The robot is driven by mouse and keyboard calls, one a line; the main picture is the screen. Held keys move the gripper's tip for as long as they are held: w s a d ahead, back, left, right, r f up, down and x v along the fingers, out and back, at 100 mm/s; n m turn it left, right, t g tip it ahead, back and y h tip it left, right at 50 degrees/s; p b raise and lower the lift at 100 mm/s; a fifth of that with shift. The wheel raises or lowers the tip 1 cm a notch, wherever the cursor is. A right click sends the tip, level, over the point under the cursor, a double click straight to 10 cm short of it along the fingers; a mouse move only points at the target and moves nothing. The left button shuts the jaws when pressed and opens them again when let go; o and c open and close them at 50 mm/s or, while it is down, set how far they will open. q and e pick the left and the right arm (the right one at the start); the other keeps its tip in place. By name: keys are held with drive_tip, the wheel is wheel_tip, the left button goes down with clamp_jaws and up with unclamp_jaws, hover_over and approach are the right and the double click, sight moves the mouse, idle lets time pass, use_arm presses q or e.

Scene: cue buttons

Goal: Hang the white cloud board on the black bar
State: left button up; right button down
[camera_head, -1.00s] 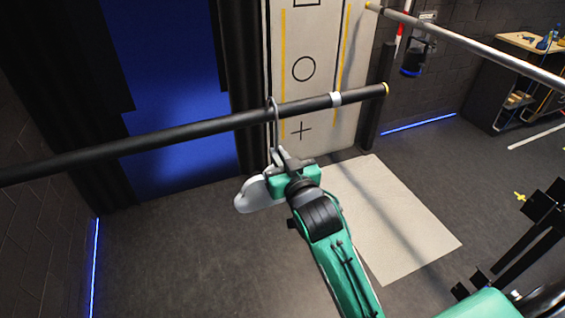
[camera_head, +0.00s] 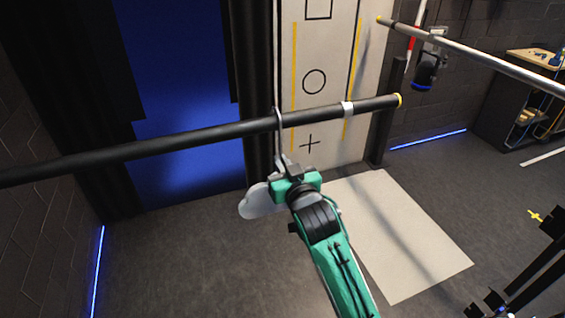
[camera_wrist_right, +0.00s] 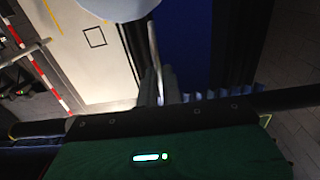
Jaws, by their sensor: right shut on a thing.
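The black bar (camera_head: 190,138) runs across the head view, with a pale band and yellow tip at its right end. The white cloud board (camera_head: 258,203) hangs below the bar, partly hidden behind my right gripper (camera_head: 284,165). A thin grey hook (camera_head: 278,140) rises from the gripper, and its curved top overlaps the bar. I cannot tell whether its weight rests there. My right gripper is shut on the hook. In the right wrist view, the gripper (camera_wrist_right: 158,88) holds the grey hook (camera_wrist_right: 154,45), and parts of the bar (camera_wrist_right: 290,97) show. My left gripper is out of view.
A pale panel (camera_head: 318,55) with printed shapes stands behind the bar. A second, silver bar (camera_head: 470,50) with a dark lamp (camera_head: 428,72) is at upper right. A pale mat (camera_head: 405,240) lies on the floor. Open air surrounds the gripper below the bar.

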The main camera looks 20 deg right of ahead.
drive_tip(key=shift+f, duration=0.1)
idle(0.3)
drive_tip(key=c, duration=1)
unclamp_jaws()
drive_tip(key=shift+f, duration=0.1)
drive_tip(key=shift+s, duration=0.1)
drive_tip(key=s+p, duration=0.1)
drive_tip(key=s, duration=1)
drive_tip(key=shift+d+p, duration=0.2)
drive_tip(key=shift+p, duration=0.1)
idle(0.7)
idle(0.3)
